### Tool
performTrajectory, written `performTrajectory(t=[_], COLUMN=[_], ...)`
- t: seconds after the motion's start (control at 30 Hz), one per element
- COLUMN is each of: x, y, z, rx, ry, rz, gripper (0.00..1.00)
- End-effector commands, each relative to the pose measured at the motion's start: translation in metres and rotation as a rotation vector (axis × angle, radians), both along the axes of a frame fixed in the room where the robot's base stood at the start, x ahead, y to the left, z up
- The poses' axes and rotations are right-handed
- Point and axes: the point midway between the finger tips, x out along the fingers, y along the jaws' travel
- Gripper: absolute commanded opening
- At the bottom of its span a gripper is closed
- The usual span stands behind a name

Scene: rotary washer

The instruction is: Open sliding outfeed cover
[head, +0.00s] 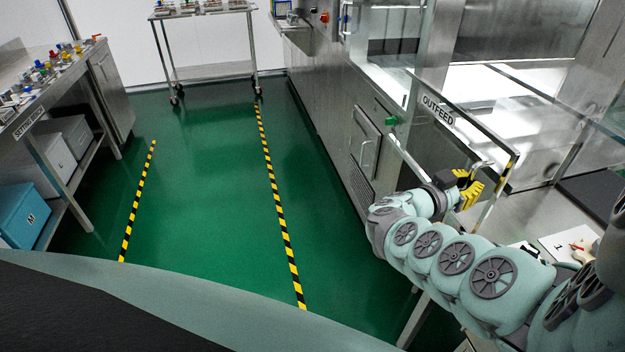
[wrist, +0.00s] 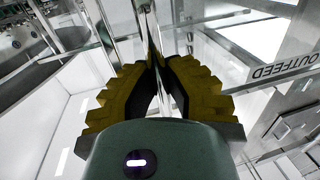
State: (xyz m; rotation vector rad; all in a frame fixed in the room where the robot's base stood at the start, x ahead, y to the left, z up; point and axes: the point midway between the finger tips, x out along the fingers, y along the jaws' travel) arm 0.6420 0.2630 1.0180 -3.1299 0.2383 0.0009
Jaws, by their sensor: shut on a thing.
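The outfeed cover (head: 447,142) is a clear panel with metal edges on the right side of the machine in the head view. Its white OUTFEED label (head: 438,109) is near the top; the label also shows at the right in the wrist view (wrist: 283,68). My gripper (head: 472,184) has yellow ridged fingers and is at the panel's right end. It is shut on the cover's metal handle (head: 482,164). In the wrist view, my fingers (wrist: 159,62) close around a slim shiny bar. The exact contact is partly hidden by the fingers.
A bright wash chamber (head: 490,90) lies behind the cover. A metal shelf with a paper (head: 568,243) is at the right. A steel cart (head: 205,70) stands at the back, a bench (head: 60,95) at left. Green floor between is clear.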

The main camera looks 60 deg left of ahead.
Motion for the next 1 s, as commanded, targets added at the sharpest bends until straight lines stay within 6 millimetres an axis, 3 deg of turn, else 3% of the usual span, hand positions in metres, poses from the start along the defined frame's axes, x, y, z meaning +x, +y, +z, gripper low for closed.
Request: performTrajectory(t=[0.43, 0.47, 0.77, 1.0], x=[-0.0002, -0.0002, 0.0000, -0.0002], y=[0.0010, 0.0010, 0.0005, 0.0002], z=[0.0015, 0.0015, 0.0009, 0.0005], rx=[0.000, 0.000, 0.001, 0.000], ry=[-0.004, -0.004, -0.002, -0.001], rz=[0.002, 0.002, 0.001, 0.000], gripper=[0.00, 0.12, 0.43, 0.43])
